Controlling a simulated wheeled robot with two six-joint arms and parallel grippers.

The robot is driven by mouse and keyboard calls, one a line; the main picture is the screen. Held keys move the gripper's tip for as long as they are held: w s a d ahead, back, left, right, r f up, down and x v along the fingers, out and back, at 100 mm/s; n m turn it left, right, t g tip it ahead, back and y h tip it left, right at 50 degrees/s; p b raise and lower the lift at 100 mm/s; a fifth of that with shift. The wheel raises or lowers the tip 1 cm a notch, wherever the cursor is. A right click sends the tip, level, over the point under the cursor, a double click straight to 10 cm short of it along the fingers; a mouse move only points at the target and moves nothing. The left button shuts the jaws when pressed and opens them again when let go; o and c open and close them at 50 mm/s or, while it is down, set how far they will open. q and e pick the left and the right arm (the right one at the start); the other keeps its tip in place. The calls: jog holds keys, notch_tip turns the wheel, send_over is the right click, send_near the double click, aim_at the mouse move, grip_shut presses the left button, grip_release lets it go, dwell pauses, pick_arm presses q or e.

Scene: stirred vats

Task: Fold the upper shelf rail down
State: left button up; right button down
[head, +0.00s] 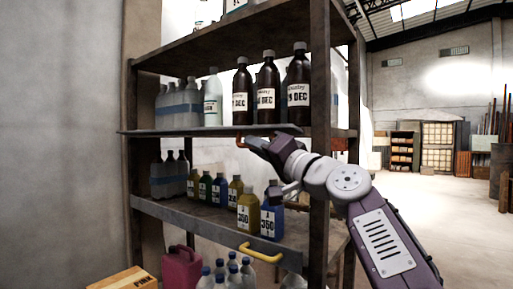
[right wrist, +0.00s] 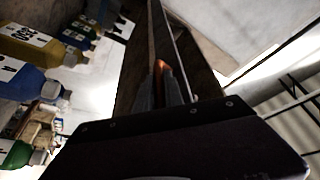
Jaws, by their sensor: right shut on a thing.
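The upper shelf rail (head: 185,131) is a thin grey strip along the front of the upper shelf, seen nearly edge-on. It looks close to flat, its left end sticking out past the left post. An orange handle (head: 240,142) shows at its right part, under the rail. My right gripper (head: 248,143) is at this handle, its arm coming in from the lower right. In the right wrist view the fingers are shut on the orange handle (right wrist: 161,68), which is mostly hidden between them. My left gripper is not in view.
Brown bottles (head: 267,90) stand on the upper shelf behind the rail. Yellow and blue bottles (head: 248,212) stand on the lower shelf, close below my right gripper. The lower rail has a yellow handle (head: 258,253). The right post (head: 319,110) is close to my arm. The floor at right is free.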

jog(key=c, duration=1.7)
grip_release()
jog(key=shift+c, duration=0.2)
jog(key=shift+w, duration=0.3)
jog(key=b+v, duration=0.5)
jog(key=v, duration=0.4)
jog(key=shift+b, duration=0.3)
